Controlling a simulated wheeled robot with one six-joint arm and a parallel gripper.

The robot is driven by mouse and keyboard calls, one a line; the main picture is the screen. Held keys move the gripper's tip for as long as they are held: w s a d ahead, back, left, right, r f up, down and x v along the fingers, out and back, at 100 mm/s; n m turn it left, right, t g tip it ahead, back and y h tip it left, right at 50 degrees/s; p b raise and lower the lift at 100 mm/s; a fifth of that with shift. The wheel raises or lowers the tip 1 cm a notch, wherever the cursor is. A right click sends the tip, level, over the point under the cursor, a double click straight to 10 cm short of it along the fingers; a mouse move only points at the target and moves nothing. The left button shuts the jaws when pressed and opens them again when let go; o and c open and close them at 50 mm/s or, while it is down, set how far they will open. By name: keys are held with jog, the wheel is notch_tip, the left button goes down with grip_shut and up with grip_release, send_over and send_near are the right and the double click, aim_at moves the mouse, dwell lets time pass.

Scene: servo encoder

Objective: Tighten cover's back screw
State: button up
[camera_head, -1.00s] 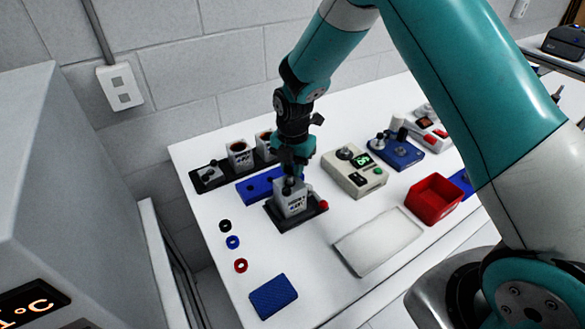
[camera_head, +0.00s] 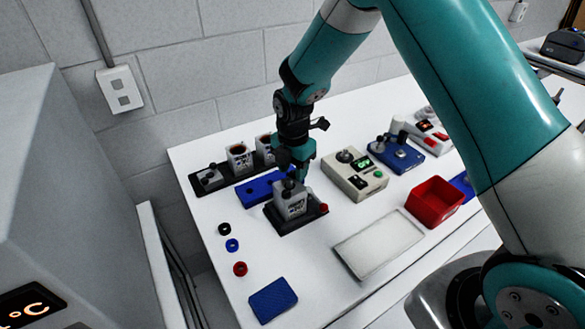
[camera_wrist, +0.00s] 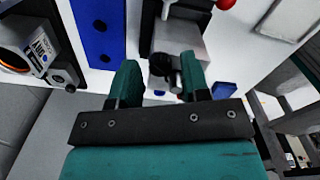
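A grey servo unit (camera_head: 291,207) with a dark top stands in a black fixture (camera_head: 276,221) with a red knob (camera_head: 324,208). In the wrist view the grey unit (camera_wrist: 185,40) and the red knob (camera_wrist: 226,4) lie beyond the fingers. My gripper (camera_head: 301,172) is just above and behind the unit's top. In the wrist view my gripper (camera_wrist: 159,62) has its two teal fingers apart, with a dark rounded part of the unit's top (camera_wrist: 164,68) showing between them. I cannot tell whether a finger touches it. The cover's back screw is too small to make out.
A blue block (camera_head: 262,187) and a black rack (camera_head: 211,184) with grey units stand behind. A beige device (camera_head: 354,175), a red bin (camera_head: 434,202) and a pale tray (camera_head: 379,245) stand right. Coloured rings (camera_head: 232,245) and a blue mat (camera_head: 273,299) lie in front.

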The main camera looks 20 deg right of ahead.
aim_at(293, 173)
jog(key=shift+o, duration=0.2)
notch_tip(293, 173, up, 17)
jog(key=b, duration=0.3)
jog(key=shift+r+b, duration=0.2)
jog(key=shift+b, duration=0.1)
jog(key=shift+s, duration=0.1)
